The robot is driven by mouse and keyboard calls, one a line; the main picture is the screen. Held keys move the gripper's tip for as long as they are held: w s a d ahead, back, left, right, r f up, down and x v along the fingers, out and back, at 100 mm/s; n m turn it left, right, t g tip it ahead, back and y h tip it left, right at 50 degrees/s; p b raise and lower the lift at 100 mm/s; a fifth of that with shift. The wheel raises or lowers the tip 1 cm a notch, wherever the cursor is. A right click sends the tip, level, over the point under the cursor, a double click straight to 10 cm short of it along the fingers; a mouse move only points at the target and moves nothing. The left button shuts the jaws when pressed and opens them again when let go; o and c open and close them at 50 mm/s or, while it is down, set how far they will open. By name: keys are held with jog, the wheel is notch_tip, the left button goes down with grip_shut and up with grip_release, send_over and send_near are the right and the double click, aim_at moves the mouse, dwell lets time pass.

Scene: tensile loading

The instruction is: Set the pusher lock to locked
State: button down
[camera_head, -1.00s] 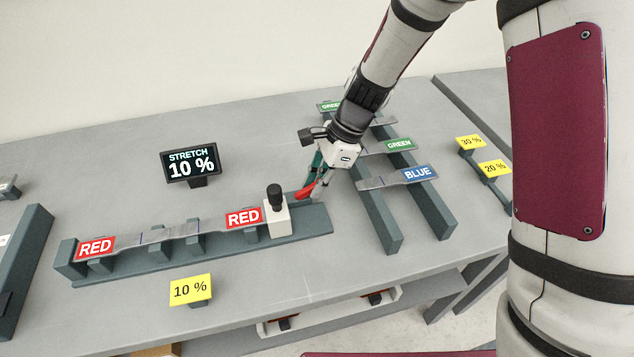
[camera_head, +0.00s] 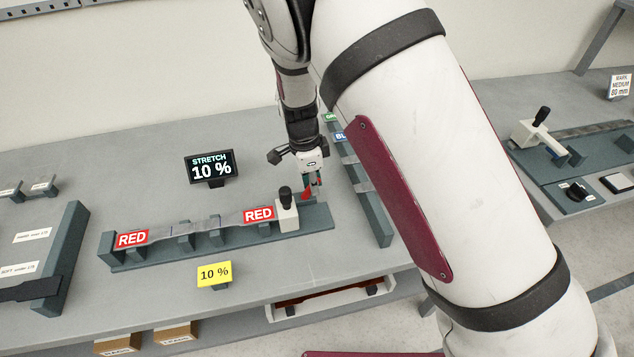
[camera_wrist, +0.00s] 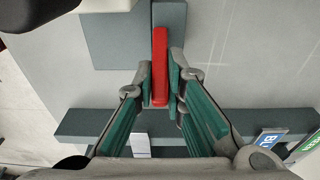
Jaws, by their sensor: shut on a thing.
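The pusher lock appears as a red lever (camera_head: 305,194) at the right end of the tensile fixture (camera_head: 318,219). In the wrist view the red lever (camera_wrist: 160,52) runs lengthwise between the fingertips. My gripper (camera_head: 312,184) is shut on it, with one finger on each side in the wrist view (camera_wrist: 160,83). The white pusher block (camera_head: 288,216) with its black knob (camera_head: 285,193) stands just left of the lever. A strip with RED labels (camera_head: 258,215) lies along the fixture. The lever's lower end and any lock marking cannot be made out.
A display (camera_head: 210,168) reads STRETCH 10 %. A yellow 10 % sign (camera_head: 214,274) stands in front of the fixture. A rack with BLUE and GREEN strips (camera_head: 372,218) is to the right, partly hidden by my arm.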

aim_at(302, 195)
jog(key=h, duration=0.1)
jog(key=a+h+p, duration=0.1)
jog(key=shift+s+a+r+t+h, duration=0.2)
jog(key=shift+r+t+h, duration=0.1)
jog(key=shift+t, duration=0.1)
jog(key=shift+s+a+t+h, duration=0.1)
jog(key=shift+a+t+h, duration=0.15)
jog(key=shift+h, duration=0.55)
jog(key=shift+a+t+h, duration=0.15)
jog(key=shift+a+h, duration=0.2)
jog(key=shift+h, duration=0.45)
jog(key=c, duration=1.6)
grip_release()
jog(key=shift+c, duration=0.2)
notch_tip(302, 195, up, 10)
